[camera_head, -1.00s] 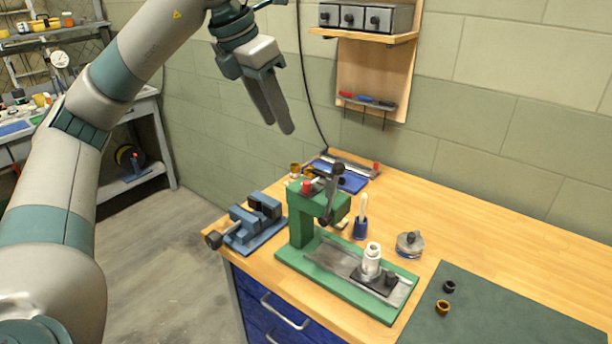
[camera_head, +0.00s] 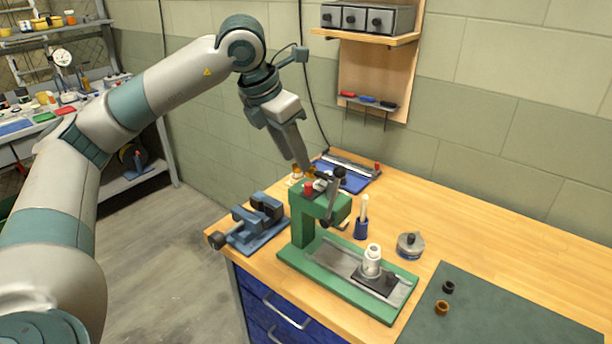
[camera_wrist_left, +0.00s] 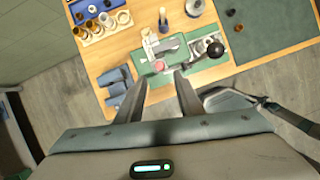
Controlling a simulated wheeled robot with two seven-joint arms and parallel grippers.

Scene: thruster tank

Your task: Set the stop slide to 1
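The green press (camera_head: 299,227) stands on the wooden bench with a red cap (camera_head: 308,188) on top and a dark ball-ended lever. A grey rail (camera_head: 336,257) lies along its base, with a dark block (camera_head: 377,281) and a white cylinder (camera_head: 372,259) near the right end. I cannot tell which part is the stop slide, and no numbers are readable. My left gripper (camera_head: 305,167) is above and behind the press top, pointing down. In the left wrist view its fingers (camera_wrist_left: 162,80) are apart and empty, with the red cap (camera_wrist_left: 159,66) just beyond them. My right gripper is out of view.
A blue vise (camera_head: 258,222) stands left of the press. Behind are a blue tray with a metal rail (camera_head: 350,164) and small cups. A wall shelf hangs above.

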